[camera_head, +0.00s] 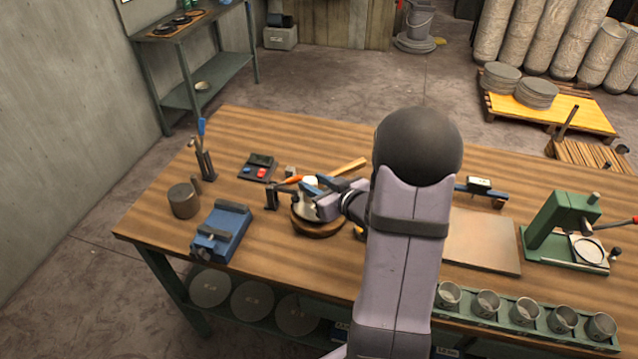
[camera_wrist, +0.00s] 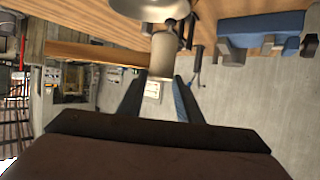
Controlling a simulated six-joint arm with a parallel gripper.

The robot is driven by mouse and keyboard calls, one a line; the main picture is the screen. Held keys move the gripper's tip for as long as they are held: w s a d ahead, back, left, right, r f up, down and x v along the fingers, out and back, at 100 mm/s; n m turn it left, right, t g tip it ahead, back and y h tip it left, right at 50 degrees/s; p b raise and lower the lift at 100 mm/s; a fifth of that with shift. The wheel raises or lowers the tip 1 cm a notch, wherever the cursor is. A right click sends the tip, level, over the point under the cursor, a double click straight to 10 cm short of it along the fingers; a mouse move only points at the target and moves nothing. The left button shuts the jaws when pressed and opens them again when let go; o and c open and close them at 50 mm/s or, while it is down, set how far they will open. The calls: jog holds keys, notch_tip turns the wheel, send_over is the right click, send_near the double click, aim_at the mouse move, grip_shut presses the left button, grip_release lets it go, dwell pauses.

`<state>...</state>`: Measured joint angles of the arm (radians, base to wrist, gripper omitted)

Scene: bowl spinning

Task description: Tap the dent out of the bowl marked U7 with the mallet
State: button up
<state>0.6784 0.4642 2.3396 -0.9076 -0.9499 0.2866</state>
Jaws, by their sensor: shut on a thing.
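A mallet with a pale wooden handle (camera_head: 346,167) and a light grey head is held by my gripper (camera_head: 322,190). In the wrist view the mallet head (camera_wrist: 166,55) is between the fingertips of my gripper (camera_wrist: 161,77), and the handle (camera_wrist: 95,53) runs left. A shiny metal bowl (camera_head: 304,210) sits on a round wooden block (camera_head: 318,229), just below the mallet and partly hidden by my gripper. The bowl's rim also shows at the top of the wrist view (camera_wrist: 140,10). I cannot read a mark or see a dent. Whether mallet and bowl touch is unclear.
A blue vise (camera_head: 222,232), a grey cylinder (camera_head: 184,200) and a tool holder (camera_head: 205,165) stand at left. A black box with buttons (camera_head: 258,167) lies behind. A green rack with several cups (camera_head: 525,312) and a green press (camera_head: 565,230) are at right. My arm hides the table's middle.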

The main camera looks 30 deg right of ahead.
dwell(0.5)
notch_tip(320, 180, down, 6)
jog(key=b, duration=0.4)
jog(key=shift+b, duration=0.4)
notch_tip(320, 180, up, 5)
jog(key=p, duration=0.4)
jog(key=shift+p, duration=0.35)
jog(key=shift+r+p, duration=0.6)
jog(key=shift+p, duration=0.45)
jog(key=shift+f, duration=0.15)
